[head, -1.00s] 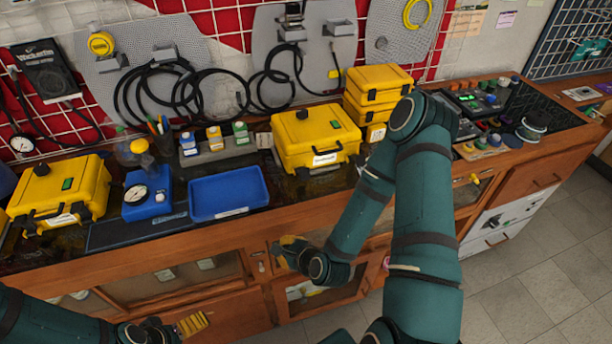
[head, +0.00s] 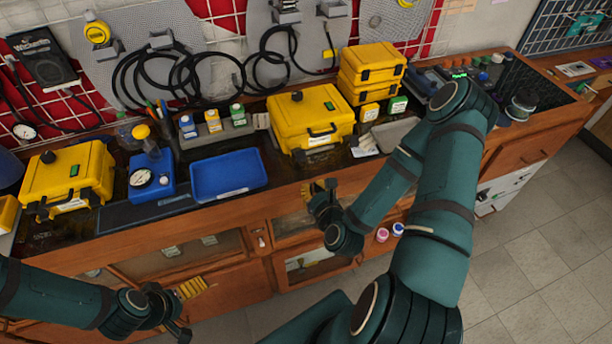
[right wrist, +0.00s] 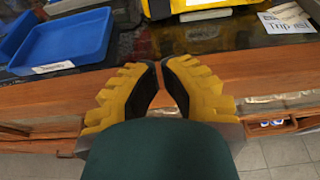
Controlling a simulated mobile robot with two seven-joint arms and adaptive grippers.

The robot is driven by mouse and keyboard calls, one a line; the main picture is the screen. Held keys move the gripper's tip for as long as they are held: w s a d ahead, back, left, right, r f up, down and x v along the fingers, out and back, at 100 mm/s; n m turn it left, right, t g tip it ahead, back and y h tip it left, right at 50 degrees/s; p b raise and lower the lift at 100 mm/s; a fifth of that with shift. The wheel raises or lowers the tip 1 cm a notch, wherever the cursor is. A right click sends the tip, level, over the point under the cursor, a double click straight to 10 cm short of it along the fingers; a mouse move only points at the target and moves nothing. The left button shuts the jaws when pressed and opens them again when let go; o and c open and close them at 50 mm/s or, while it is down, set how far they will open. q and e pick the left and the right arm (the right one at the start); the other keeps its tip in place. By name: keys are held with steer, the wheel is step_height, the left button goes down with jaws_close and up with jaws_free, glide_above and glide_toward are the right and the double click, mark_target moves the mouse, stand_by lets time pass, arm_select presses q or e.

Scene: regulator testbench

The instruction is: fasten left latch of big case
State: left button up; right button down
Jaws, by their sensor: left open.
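The big yellow case (head: 300,112) stands on the counter in the middle of the head view, its lid down, with a black knob on top and a black handle in front. Its left latch is too small to make out. My right gripper (head: 318,186) is in front of the counter edge, below the case and apart from it. In the right wrist view its yellow fingers (right wrist: 161,72) are nearly together with nothing between them; the case's lower front (right wrist: 215,14) shows at the top. My left gripper (head: 193,288) is open and empty at lower left, away from the case.
A blue tray (head: 228,190) lies left of the big case. A blue gauge unit (head: 150,178) and a smaller yellow case (head: 68,178) stand further left. Stacked yellow cases (head: 372,65) stand to the right behind. A paper slip (right wrist: 288,17) lies on the dark counter.

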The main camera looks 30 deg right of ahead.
mark_target(302, 178)
steer(key=b+x, duration=0.5)
steer(key=x, duration=0.5)
stand_by(0.4)
steer(key=shift+r+g+p, duration=0.35)
steer(key=shift+g+p, duration=0.05)
steer(key=shift+p, duration=0.4)
